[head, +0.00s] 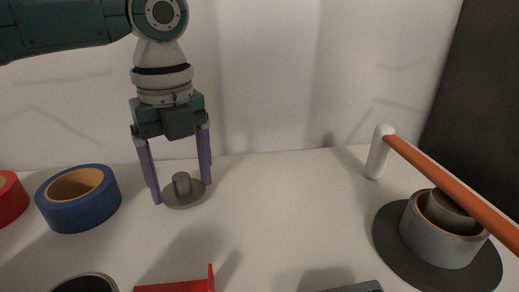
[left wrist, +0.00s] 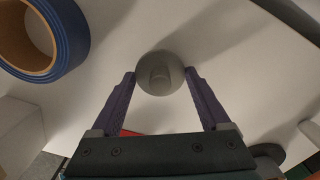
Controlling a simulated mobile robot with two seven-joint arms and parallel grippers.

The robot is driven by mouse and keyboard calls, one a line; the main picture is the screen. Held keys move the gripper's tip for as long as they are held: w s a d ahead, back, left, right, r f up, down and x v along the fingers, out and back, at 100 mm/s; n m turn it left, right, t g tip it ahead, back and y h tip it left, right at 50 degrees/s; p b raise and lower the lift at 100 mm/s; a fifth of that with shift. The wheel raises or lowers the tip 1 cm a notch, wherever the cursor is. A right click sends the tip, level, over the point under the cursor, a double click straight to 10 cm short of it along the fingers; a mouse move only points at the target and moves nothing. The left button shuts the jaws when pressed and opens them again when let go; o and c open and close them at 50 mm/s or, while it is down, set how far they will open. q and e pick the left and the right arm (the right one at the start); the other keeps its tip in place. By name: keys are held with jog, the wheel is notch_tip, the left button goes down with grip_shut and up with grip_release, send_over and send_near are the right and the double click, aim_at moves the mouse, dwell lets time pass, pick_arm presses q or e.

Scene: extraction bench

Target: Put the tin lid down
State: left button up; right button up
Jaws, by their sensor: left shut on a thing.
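The tin lid (head: 183,198) is a grey disc with a short round knob on top, at the left-centre of the head view. It lies level, at or just above the white bench top; I cannot tell whether it touches. My left gripper (head: 182,190) points down and is shut on the lid, with a purple finger at each side of its rim. In the left wrist view the lid (left wrist: 160,73) sits between the fingertips (left wrist: 160,75). My right gripper is not in view.
A blue tape roll (head: 78,215) is left of the lid, with a red roll (head: 10,200) beyond it. A dark-topped round thing (head: 85,285) and a red piece (head: 175,287) are in front. At right, an orange bar (head: 440,178) passes over a grey ring (head: 440,240). The bench centre (head: 290,200) is clear.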

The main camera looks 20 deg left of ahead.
aim_at(182, 177)
pick_arm(q)
jog(key=shift+f, duration=0.1)
jog(key=o, duration=1.2)
jog(key=shift+c, duration=0.2)
notch_tip(182, 177, up, 12)
jog(key=p, duration=0.1)
jog(key=shift+d+r+p, duration=0.2)
jog(key=shift+p, duration=0.15)
jog(key=shift+s, duration=0.1)
